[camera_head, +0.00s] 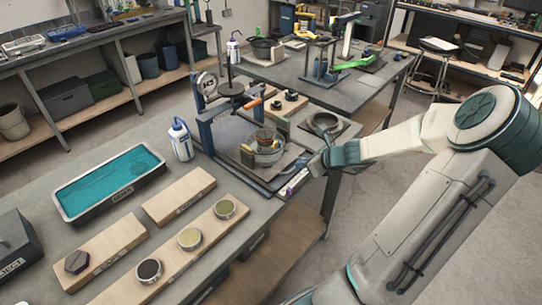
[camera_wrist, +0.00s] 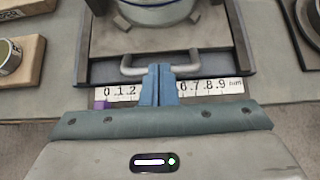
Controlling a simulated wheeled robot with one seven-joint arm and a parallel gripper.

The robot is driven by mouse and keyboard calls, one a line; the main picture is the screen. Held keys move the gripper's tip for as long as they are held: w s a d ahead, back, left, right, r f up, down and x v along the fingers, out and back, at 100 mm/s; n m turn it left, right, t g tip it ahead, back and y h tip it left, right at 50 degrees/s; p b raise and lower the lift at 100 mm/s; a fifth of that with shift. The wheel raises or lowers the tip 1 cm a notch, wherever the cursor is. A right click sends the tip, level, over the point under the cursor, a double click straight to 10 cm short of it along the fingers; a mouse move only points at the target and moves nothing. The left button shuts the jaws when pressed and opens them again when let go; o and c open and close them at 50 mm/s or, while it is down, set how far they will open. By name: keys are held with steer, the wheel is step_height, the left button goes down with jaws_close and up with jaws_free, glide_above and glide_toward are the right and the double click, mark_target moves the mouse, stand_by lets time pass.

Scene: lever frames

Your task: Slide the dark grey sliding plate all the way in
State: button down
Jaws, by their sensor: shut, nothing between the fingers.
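The dark grey sliding plate (camera_head: 287,162) lies in a dark frame on the near table, with a round metal vessel (camera_head: 268,153) standing on it. In the wrist view the plate (camera_wrist: 112,42) shows at the top, with a grey bar handle (camera_wrist: 130,68) on its front edge. My gripper (camera_wrist: 160,70) is shut and empty, its blue fingertips at the middle of the handle; I cannot tell whether they touch it. A white millimetre scale (camera_wrist: 215,87) runs along the frame's front, partly hidden by the fingers. A purple marker (camera_wrist: 101,104) sits near its left end.
A press-like stand (camera_head: 207,110) rises behind the plate, with a white bottle (camera_head: 181,142) to its left. A teal-filled tray (camera_head: 110,185) and wooden boards with small round tins (camera_head: 190,238) stand left. A round dish (camera_head: 325,123) lies on the right.

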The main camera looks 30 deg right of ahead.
mark_target(276, 145)
steer(key=shift+w+a+b, duration=0.1)
steer(key=shift+w+a, duration=0.45)
steer(key=shift+w, duration=0.75)
steer(key=shift+w+a+b, duration=0.15)
steer(key=shift+w+a, duration=0.35)
steer(key=shift+w, duration=0.8)
steer(key=shift+w+a+b, duration=0.1)
steer(key=shift+w+a, duration=0.45)
steer(key=shift+w, duration=0.75)
steer(key=shift+w+a+p, duration=0.15)
steer(key=shift+w+a, duration=0.25)
steer(key=shift+w, duration=0.6)
steer(key=shift+w+a+p, duration=0.1)
steer(key=shift+w+a, duration=0.3)
steer(key=shift+w, duration=0.55)
steer(key=shift+w+a+p, duration=0.15)
steer(key=shift+w+a, duration=0.25)
steer(key=shift+w, duration=0.6)
steer(key=shift+s+d+r+p, duration=0.1)
steer(key=shift+s+d+r, duration=0.35)
steer(key=shift+s, duration=0.5)
steer(key=shift+s+d+r+p, duration=0.15)
steer(key=shift+s+d+r, duration=0.15)
steer(key=shift+s+r, duration=0.45)
steer(key=shift+s+d+r+p, duration=0.1)
steer(key=shift+s+d+r, duration=0.25)
steer(key=shift+s, duration=0.8)
